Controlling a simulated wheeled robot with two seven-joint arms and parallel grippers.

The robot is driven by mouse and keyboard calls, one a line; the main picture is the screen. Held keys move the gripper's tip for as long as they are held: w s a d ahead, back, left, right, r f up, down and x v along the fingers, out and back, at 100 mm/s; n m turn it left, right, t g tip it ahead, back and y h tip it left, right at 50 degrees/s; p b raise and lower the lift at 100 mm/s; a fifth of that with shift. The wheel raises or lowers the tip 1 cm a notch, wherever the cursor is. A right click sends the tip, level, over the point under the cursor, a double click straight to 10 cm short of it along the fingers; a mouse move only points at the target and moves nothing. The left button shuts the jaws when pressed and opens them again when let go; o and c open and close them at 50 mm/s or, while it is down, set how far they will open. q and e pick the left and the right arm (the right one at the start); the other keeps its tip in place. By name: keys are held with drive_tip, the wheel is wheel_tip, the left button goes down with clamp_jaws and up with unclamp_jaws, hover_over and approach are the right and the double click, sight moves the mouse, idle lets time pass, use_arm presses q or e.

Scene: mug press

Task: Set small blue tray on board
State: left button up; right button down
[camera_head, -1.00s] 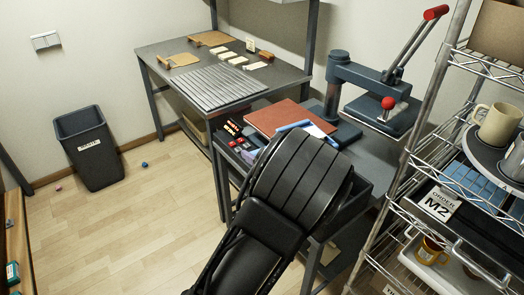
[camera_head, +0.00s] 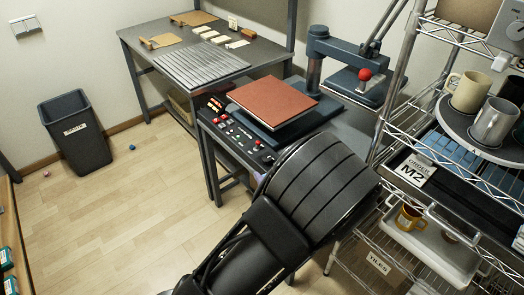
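I cannot single out a small blue tray for sure. A blue ribbed tray-like thing (camera_head: 456,152) lies on the shelf rack at the right, partly hidden by the round mug tray above it. Two thin brown boards, one nearer (camera_head: 161,42) and one farther (camera_head: 194,18), lie on the grey table at the back left. A reddish-brown square pad (camera_head: 272,99) rests on the press base. My black arm covers the lower middle, in front of the press bench. Neither of my grippers shows.
The press head (camera_head: 362,85) with a red knob stands right of the pad. Mugs (camera_head: 468,92) stand on a round grey tray (camera_head: 449,122) on the wire rack. A dark waste bin (camera_head: 77,130) stands at the left; small balls lie nearby. The wooden floor between is mostly clear.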

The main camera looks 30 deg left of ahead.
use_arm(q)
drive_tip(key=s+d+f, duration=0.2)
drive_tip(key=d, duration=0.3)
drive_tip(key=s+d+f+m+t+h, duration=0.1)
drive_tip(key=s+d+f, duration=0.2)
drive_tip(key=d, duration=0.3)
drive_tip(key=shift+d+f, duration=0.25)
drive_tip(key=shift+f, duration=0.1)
